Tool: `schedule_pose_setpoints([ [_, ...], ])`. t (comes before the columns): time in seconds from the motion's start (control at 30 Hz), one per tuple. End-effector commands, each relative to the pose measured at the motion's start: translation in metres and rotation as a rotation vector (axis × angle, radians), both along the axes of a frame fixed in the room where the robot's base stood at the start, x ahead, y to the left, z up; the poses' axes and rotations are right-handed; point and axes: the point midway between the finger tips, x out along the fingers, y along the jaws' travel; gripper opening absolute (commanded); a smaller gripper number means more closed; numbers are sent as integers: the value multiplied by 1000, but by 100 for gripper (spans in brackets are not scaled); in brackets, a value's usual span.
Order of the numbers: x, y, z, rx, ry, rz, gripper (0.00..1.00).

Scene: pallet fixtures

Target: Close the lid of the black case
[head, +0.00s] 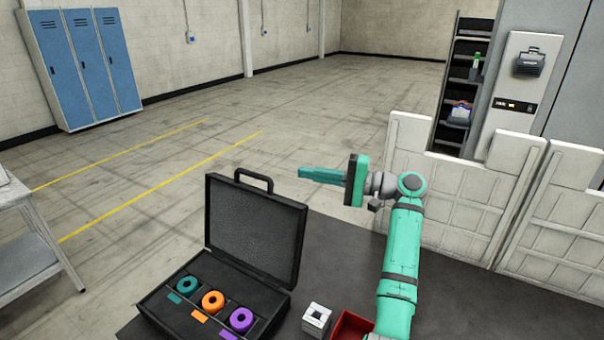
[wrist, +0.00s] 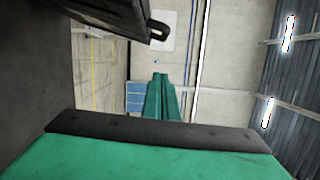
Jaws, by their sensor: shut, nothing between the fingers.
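The black case (head: 211,312) stands open on the dark table, with its lid (head: 256,228) upright and its handle (head: 253,178) on the top edge. In its base lie a teal ring (head: 188,289), an orange ring (head: 212,302) and a purple ring (head: 241,320), each in its own compartment. My gripper (head: 302,173) is shut and empty, pointing left, above and to the right of the lid and apart from it in the head view. In the wrist view my gripper's fingers (wrist: 160,78) are together, and part of the lid (wrist: 100,15) with its handle (wrist: 158,30) shows at upper left.
A white block (head: 316,319) and a red bin (head: 352,327) stand right of the case on the dark table (head: 335,262). Pale panels (head: 455,185) stand behind on the right. A grey bench (head: 25,240) is at far left. Open floor lies beyond the table.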

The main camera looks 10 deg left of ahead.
Motion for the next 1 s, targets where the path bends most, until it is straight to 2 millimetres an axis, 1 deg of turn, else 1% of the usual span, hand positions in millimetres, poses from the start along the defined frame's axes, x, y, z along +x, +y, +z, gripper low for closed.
schedule_pose_setpoints([
  [0.5, 9, 95, 2, -3, -6, 5, 0],
  [0.53, 8, 98, 2, -3, -6, 3, 0],
  [0.57, 4, 97, 1, -4, -7, 1, 0],
  [0.7, -11, 102, 2, -3, -7, 3, 0],
  [0.8, -19, 105, 3, -4, -7, 2, 0],
  [1.0, -27, 106, 4, -3, -5, 1, 0],
])
